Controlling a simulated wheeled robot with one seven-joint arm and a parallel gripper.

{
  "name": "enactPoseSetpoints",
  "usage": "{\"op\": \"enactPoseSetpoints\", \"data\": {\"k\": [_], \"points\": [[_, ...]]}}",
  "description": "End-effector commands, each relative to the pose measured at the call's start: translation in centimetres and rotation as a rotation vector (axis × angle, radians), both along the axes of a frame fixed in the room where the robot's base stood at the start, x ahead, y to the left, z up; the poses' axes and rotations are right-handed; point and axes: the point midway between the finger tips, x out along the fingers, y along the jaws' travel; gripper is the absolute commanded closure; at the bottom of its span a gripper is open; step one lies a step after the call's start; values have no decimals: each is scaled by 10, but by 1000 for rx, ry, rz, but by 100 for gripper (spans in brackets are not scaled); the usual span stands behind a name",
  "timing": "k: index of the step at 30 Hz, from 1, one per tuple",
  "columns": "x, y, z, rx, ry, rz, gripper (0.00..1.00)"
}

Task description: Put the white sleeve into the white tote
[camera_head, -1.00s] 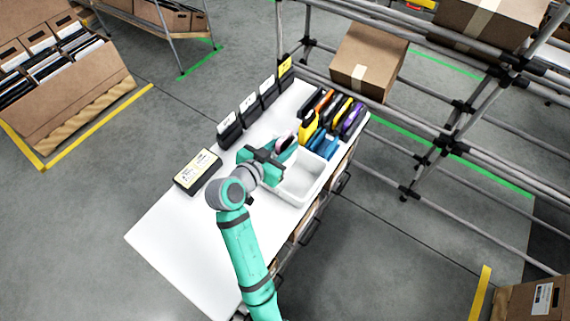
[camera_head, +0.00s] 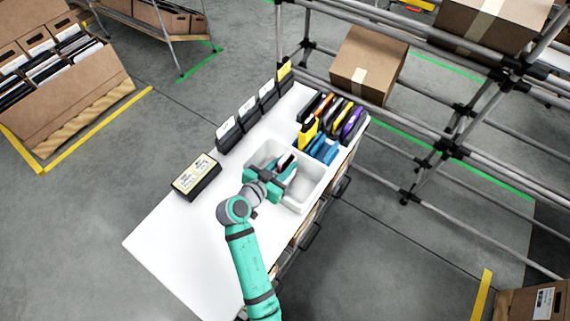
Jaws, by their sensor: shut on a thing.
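The white tote (camera_head: 313,179) stands on the white table, open at the top. My gripper (camera_head: 281,174) is over the left part of the tote, shut on the white sleeve (camera_head: 286,160). Only a small pale piece of the sleeve with a dark edge shows between the teal fingers; the rest is hidden by them. I cannot tell whether the sleeve touches the tote's floor.
Several colored sleeves (camera_head: 330,122) stand in a group behind the tote. Black holders with white labels (camera_head: 228,132) line the table's left edge. A black box with a yellowish label (camera_head: 196,176) lies left of my arm. The near part of the table (camera_head: 190,240) is clear.

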Motion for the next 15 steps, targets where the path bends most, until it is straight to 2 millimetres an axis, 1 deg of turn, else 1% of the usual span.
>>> {"op": "enactPoseSetpoints", "data": {"k": [11,12,13,14,15], "points": [[0,4,-4,0,-1,6,100],[0,4,-4,1,-1,6,65],[0,4,-4,1,-1,6,58],[0,4,-4,1,-1,6,54],[0,3,-4,1,0,5,54]]}}
